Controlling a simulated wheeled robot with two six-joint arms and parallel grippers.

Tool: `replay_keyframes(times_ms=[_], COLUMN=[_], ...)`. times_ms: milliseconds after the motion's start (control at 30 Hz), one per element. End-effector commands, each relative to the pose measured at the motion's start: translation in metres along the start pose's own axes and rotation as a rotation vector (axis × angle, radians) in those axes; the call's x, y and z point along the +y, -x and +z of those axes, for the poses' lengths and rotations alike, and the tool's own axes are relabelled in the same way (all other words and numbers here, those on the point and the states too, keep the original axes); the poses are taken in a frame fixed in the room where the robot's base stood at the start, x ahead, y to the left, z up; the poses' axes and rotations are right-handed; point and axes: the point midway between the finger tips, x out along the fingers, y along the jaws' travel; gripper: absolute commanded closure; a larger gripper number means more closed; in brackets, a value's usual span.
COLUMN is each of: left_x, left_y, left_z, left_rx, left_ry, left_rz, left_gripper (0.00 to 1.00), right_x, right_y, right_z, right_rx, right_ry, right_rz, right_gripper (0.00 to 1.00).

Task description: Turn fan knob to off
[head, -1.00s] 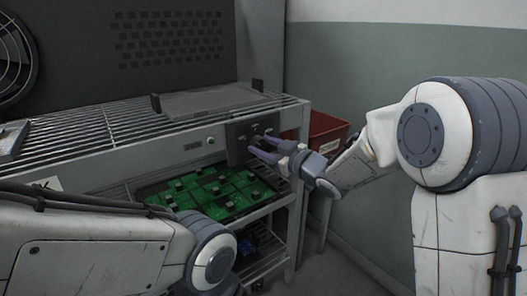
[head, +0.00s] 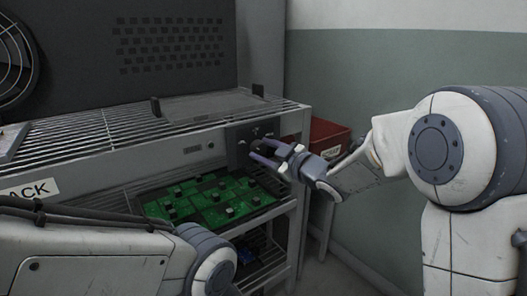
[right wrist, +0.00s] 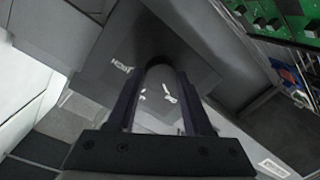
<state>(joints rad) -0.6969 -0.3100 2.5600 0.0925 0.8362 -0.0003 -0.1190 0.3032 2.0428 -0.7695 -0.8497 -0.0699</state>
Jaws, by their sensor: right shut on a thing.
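The fan knob (right wrist: 160,76) is a grey rounded piece on a dark control panel (head: 240,133) at the right end of the bench front. In the head view the knob is hidden by my right gripper (head: 256,151), whose fingers reach the panel. In the right wrist view my right gripper (right wrist: 160,95) has the knob between its two dark fingers and is shut on it. White markings, one reading like "HIGH", show on the panel, but the knob's setting cannot be made out. My left gripper is out of view.
A slatted metal bench top (head: 90,142) lies above the panel. A tray of green circuit boards (head: 210,202) sits on the shelf below. A red bin (head: 328,135) stands to the right by the wall. The fan (head: 14,50) is at upper left.

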Motion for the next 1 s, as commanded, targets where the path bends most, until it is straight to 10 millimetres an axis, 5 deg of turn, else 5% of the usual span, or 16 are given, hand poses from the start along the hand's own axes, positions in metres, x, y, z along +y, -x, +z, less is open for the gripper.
replay_keyframes(times_ms=[33, 67, 133, 567, 1000], left_x=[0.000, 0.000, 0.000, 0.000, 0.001], left_y=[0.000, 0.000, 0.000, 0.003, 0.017], left_z=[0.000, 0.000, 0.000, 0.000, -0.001], left_rx=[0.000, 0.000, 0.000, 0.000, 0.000], left_ry=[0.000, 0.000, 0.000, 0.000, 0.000], left_rz=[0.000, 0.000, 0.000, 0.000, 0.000], left_gripper=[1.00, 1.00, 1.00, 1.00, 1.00], right_x=[-0.001, -0.001, -0.001, 0.000, 0.001], right_y=[0.000, 0.000, 0.000, 0.010, 0.090], right_z=[0.000, 0.000, 0.000, -0.001, -0.001], right_rx=[-0.001, -0.001, -0.001, -0.001, -0.003], right_ry=[0.002, 0.002, 0.002, 0.000, 0.000], right_rz=[-0.002, -0.002, -0.002, -0.001, 0.001], right_gripper=[1.00, 0.42, 0.19, 0.19, 0.19])
